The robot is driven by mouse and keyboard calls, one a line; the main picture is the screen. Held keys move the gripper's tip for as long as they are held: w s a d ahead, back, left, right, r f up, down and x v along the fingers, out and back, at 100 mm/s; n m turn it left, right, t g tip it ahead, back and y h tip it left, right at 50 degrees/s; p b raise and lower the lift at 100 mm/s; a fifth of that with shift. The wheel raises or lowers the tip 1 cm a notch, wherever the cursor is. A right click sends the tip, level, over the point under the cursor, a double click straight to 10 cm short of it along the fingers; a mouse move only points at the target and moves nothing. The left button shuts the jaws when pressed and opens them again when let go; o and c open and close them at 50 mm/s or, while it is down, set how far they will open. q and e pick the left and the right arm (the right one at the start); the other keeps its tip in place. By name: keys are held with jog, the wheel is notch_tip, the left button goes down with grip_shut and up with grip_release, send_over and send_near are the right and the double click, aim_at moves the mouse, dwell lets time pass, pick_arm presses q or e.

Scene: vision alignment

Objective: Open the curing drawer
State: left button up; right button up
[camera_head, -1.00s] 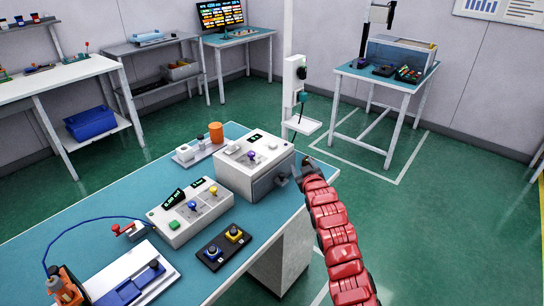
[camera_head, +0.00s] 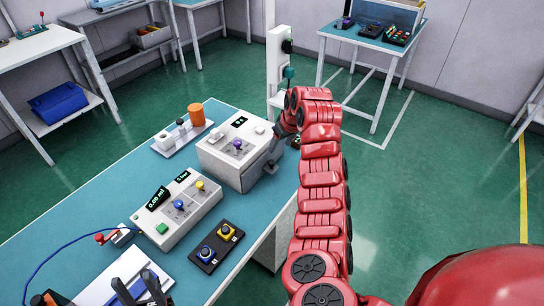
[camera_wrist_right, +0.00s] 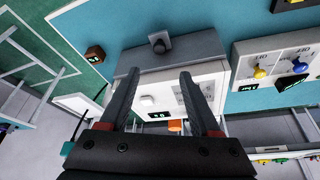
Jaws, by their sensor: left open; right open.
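The white curing unit (camera_head: 232,150) stands on the teal bench, with a purple-knobbed lever and a display on top. Its grey drawer front (camera_head: 259,170) faces right and looks shut. My left gripper (camera_head: 143,287) shows only in part at the bottom edge, open.
A tray with an orange cup (camera_head: 196,114) is behind the unit. Open green floor lies right of the bench.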

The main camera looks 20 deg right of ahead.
aim_at(272, 162)
jog(key=p+x, duration=0.1)
jog(key=x, duration=1)
jog(key=shift+f+p, duration=0.1)
jog(key=shift+p, duration=0.3)
jog(key=shift+w+a+f, duration=0.1)
jog(key=shift+w+f, duration=0.25)
jog(key=shift+f, duration=0.3)
jog(key=shift+c, duration=0.3)
grip_shut()
